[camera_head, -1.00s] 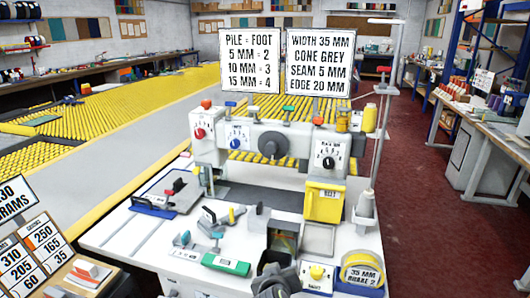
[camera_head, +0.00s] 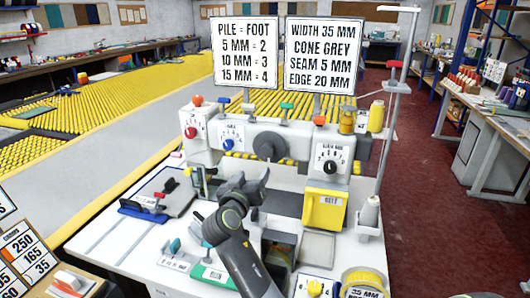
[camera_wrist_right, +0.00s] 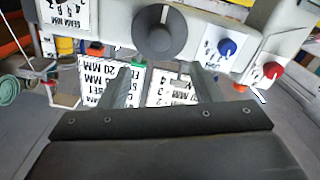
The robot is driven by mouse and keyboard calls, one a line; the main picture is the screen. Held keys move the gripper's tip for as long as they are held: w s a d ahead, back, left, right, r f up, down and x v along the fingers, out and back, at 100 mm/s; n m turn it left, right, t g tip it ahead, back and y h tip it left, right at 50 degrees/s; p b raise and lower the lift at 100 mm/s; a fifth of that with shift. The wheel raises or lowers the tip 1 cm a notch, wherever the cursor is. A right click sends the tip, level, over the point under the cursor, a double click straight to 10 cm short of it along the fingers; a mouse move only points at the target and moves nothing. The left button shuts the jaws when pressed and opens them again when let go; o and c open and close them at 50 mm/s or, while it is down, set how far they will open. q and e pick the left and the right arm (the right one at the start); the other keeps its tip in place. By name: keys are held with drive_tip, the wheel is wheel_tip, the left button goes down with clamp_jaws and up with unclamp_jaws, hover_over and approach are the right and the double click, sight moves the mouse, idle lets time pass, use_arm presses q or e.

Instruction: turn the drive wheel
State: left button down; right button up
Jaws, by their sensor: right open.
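The drive wheel, a dark grey round knob with a lighter hub (camera_head: 270,142), sits on the front of the white sewing machine head (camera_head: 305,150). In the right wrist view, which is turned over, the wheel (camera_wrist_right: 160,30) shows at the top middle, beyond the fingertips. My right gripper (camera_head: 252,180) is in front of the machine, below and a little left of the wheel, and apart from it. Its two fingers are spread in the right wrist view (camera_wrist_right: 163,82), with nothing held between them. My left gripper is not in view.
A red knob (camera_head: 191,132), a blue knob (camera_head: 228,144) and a black dial (camera_head: 330,166) flank the wheel. A yellow box (camera_head: 324,208) hangs at the right. Two signs (camera_head: 246,52) stand above the machine. Tools and a green block (camera_head: 212,275) lie on the white table.

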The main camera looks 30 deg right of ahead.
sight(266, 153)
drive_tip(key=p+x, duration=0.2)
drive_tip(key=x, duration=0.8)
drive_tip(key=shift+w+d+p, duration=0.15)
drive_tip(key=shift+d+p, duration=0.1)
drive_tip(key=shift+p, duration=0.05)
drive_tip(key=shift+w+d, duration=0.45)
drive_tip(key=shift+d, duration=0.1)
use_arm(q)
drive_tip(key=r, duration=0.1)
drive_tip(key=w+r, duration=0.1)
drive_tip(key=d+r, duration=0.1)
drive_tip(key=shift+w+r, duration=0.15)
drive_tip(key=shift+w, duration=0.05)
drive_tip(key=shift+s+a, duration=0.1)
use_arm(e)
drive_tip(key=c, duration=1)
drive_tip(key=shift+n, duration=0.3)
